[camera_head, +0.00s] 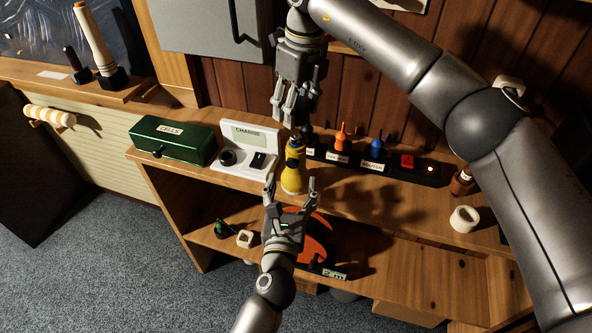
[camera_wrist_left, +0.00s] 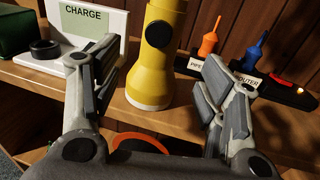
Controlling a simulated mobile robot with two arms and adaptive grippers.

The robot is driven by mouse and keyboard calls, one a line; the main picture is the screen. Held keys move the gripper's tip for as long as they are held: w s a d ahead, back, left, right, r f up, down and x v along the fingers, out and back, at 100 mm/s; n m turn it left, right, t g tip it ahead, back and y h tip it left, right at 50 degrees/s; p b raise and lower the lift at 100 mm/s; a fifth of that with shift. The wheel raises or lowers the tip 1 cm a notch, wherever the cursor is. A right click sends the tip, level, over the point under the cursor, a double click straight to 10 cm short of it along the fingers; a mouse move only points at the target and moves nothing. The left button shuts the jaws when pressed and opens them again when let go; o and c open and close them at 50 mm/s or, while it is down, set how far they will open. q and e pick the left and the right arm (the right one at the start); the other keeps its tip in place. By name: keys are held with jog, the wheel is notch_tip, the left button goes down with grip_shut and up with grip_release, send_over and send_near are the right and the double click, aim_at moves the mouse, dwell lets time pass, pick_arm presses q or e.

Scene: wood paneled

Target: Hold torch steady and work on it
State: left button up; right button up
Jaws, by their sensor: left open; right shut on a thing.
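The yellow torch (camera_head: 292,172) is upright at the front of the wooden shelf top. It also shows in the left wrist view (camera_wrist_left: 155,65), with a dark round button on its side. I cannot tell whether its base rests on the wood. My right gripper (camera_head: 296,118) comes from above and is shut on the torch's upper end, which its fingers partly hide. My left gripper (camera_head: 291,186) is open and empty in front of the torch's lower part. In the left wrist view, the torch appears between the spread fingers (camera_wrist_left: 160,92), with gaps on both sides.
Behind and left are a white CHARGE stand (camera_head: 245,165) with a black ring (camera_head: 227,157) and a green CELLS box (camera_head: 172,140). A black rack holds an orange tool (camera_head: 341,141) and a blue tool (camera_head: 376,147). A cream cup (camera_head: 464,219) stands right. An orange round thing (camera_head: 318,240) lies below.

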aim_at(296, 161)
pick_arm(q)
jog(key=w, duration=0.5)
jog(key=w+d, duration=0.1)
jog(key=w, duration=0.2)
jog(key=shift+w, duration=0.35)
jog(key=shift+c, duration=0.2)
grip_shut()
pick_arm(e)
jog(key=shift+f, duration=2.4)
